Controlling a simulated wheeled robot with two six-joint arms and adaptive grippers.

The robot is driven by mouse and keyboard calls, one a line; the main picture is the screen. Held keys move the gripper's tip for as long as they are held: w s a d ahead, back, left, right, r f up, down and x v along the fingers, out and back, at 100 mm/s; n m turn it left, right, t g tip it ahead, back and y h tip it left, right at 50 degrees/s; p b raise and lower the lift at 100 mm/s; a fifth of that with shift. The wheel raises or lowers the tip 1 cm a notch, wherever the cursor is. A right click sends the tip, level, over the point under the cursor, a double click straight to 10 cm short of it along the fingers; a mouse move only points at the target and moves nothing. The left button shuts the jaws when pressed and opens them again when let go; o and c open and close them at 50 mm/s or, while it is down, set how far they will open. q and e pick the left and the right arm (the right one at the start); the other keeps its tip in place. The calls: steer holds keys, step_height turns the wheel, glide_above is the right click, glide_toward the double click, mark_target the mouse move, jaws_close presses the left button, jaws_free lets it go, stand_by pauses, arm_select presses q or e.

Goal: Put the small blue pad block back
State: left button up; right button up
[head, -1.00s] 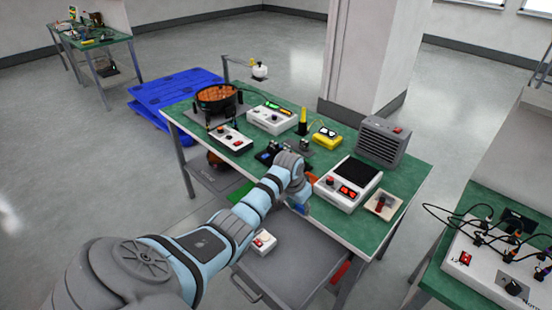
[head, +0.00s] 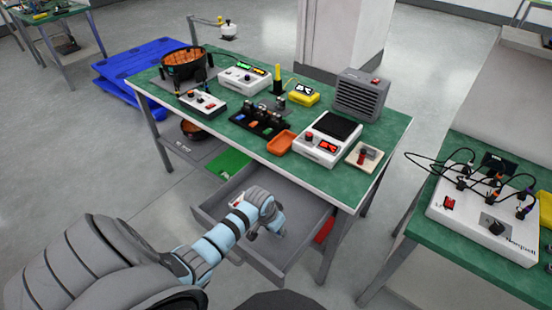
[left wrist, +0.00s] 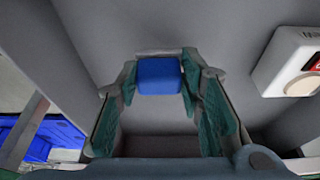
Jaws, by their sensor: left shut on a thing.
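The small blue pad block (left wrist: 159,75) is held between the fingertips of my left gripper (left wrist: 160,85) in the left wrist view. In the head view my left gripper (head: 268,228) is low over the open grey drawer (head: 300,205) under the green table, and it hides the block. I cannot tell whether the block touches the drawer floor. A black tray (head: 243,123) with several small coloured pieces lies on the table, next to an orange bin (head: 280,142). My right gripper is not in view.
A white device (left wrist: 290,62) sits beside my left gripper in the drawer. On the table (head: 226,137) stand a white scale (head: 328,138), a grey heater (head: 371,95) and a round pan (head: 183,65). The table's front edge is close above the drawer.

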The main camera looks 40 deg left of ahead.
arm_select(q)
step_height(320, 180, down, 2)
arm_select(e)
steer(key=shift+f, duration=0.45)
arm_select(q)
steer(key=shift+f, duration=0.1)
steer(key=o, duration=1.1)
steer(key=p+v, duration=0.4)
steer(key=v, duration=0.8)
steer(key=shift+p, duration=0.4)
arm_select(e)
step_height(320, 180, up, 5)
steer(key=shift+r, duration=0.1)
